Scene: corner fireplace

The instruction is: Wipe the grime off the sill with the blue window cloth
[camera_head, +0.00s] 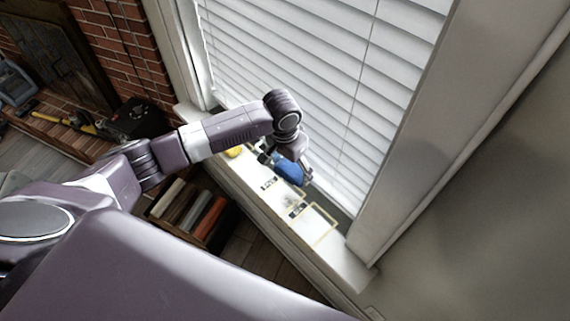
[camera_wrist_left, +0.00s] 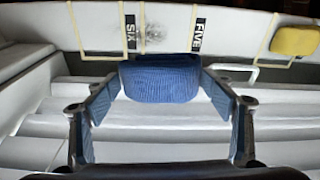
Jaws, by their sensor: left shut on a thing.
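The blue window cloth (camera_head: 289,172) is a folded pad over the window sill (camera_head: 342,262). My left gripper (camera_head: 286,166) is shut on it. In the left wrist view the cloth (camera_wrist_left: 160,80) sits between the two fingertips, its lower part over the slatted blind side. I cannot tell whether it touches the sill. A dark speckled patch of grime (camera_wrist_left: 155,36) shows on the white sill between the black labels SIX (camera_wrist_left: 130,32) and FIVE (camera_wrist_left: 198,36). Pale yellow tape outlines mark sections there. My right gripper is not in view.
A yellow sponge-like block (camera_wrist_left: 296,38) lies on the sill, and shows in the head view (camera_head: 234,151) beyond my gripper. White blinds (camera_head: 320,80) rise close behind the sill. A book crate (camera_head: 188,213) stands on the floor below. A brick fireplace is at the left.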

